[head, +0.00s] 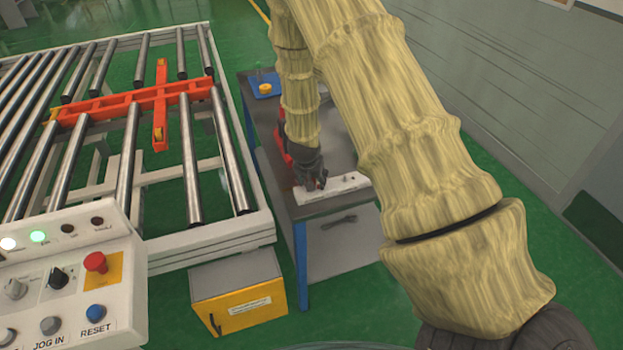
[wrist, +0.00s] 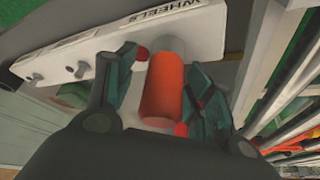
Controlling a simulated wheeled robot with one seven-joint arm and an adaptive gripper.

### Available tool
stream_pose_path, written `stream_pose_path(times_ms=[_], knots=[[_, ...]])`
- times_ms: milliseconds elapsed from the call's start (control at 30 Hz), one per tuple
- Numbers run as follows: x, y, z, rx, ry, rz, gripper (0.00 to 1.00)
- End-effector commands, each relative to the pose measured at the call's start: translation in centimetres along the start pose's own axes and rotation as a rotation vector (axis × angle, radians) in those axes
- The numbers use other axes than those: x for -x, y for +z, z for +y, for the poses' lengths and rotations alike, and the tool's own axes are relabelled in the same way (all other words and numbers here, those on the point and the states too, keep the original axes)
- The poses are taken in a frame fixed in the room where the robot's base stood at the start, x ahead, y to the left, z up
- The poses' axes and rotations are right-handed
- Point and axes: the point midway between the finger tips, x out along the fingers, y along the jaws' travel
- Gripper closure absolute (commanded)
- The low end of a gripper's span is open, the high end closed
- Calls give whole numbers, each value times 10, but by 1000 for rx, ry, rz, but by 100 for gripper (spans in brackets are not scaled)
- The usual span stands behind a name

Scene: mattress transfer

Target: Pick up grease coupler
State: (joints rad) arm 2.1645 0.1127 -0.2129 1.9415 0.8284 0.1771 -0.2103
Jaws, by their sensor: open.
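In the wrist view, a short orange-red cylinder (wrist: 163,88) with a greyish end lies between the fingers of my gripper (wrist: 162,92). It looks like the grease coupler, but I cannot be sure. The fingers stand open on either side of it, and whether they touch it is unclear. In the head view, my gripper (head: 317,184) is low over the front of the workbench (head: 335,206), beside a white rail (head: 345,184). The cylinder is not clearly visible there, being small and partly behind my gripper.
The wrist view shows the white rail (wrist: 95,55) marked "WHEELS", with small pegs. A blue tray (head: 263,84) with a yellow item sits at the bench's back. A roller conveyor (head: 150,240), control panel (head: 60,280) and yellow-fronted box (head: 240,300) stand to the left.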

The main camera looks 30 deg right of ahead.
Motion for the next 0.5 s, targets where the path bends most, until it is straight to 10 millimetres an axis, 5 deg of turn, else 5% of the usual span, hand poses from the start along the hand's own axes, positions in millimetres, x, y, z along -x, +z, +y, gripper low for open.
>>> stream_pose_path(times_ms=[200, 500], knots=[[-1, 0, 0, 0, 0, 0, 47], [0, 0, 0, 0, 0, 0, 99]])
